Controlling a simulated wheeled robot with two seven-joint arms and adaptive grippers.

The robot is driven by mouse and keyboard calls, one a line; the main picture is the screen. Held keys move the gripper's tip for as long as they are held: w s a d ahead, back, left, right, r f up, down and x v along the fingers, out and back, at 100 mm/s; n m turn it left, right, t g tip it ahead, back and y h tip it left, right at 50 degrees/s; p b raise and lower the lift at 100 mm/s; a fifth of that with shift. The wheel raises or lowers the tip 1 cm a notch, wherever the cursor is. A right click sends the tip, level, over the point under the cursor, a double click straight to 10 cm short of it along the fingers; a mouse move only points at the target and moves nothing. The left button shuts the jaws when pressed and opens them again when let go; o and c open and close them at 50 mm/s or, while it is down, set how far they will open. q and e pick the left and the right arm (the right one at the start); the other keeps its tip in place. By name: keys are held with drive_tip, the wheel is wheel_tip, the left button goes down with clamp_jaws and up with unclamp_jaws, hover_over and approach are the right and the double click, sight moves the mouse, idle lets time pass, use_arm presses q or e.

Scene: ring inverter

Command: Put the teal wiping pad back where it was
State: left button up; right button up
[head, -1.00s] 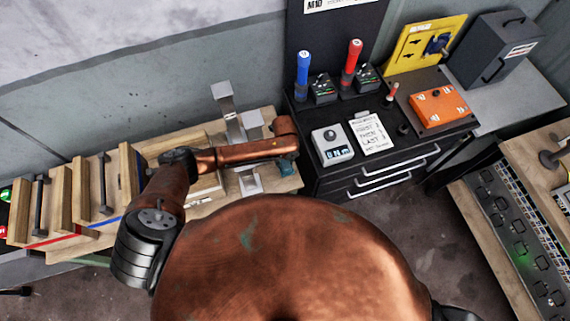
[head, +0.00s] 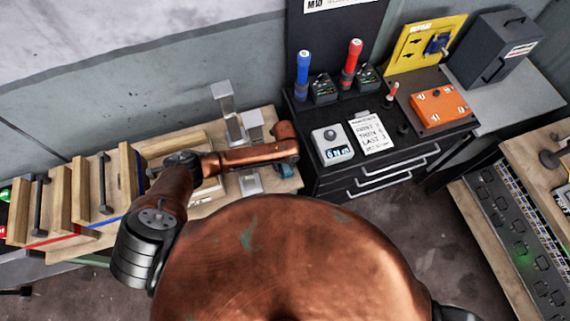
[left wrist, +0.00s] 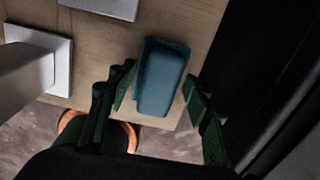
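The teal wiping pad (left wrist: 163,75) lies near the corner of the wooden bench top (left wrist: 210,22) in the left wrist view. My left gripper (left wrist: 158,92) has its dark green fingers spread, one on each side of the pad. A gap shows between the pad and the right finger; I cannot tell whether the left finger touches it. In the head view a small teal patch, apparently the pad (head: 285,170), shows below the end of my copper left arm, which hides most of the gripper. My right gripper is not in view.
Grey metal blocks (head: 226,103) stand on the bench close to my left arm. Wooden racks with handles (head: 83,190) are at the left. A black drawer cabinet (head: 385,170) with devices and a note on top stands just right of the bench.

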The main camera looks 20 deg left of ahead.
use_arm(q)
wheel_tip(320, 180, up, 12)
drive_tip(key=shift+r, duration=0.15)
idle(0.6)
idle(0.4)
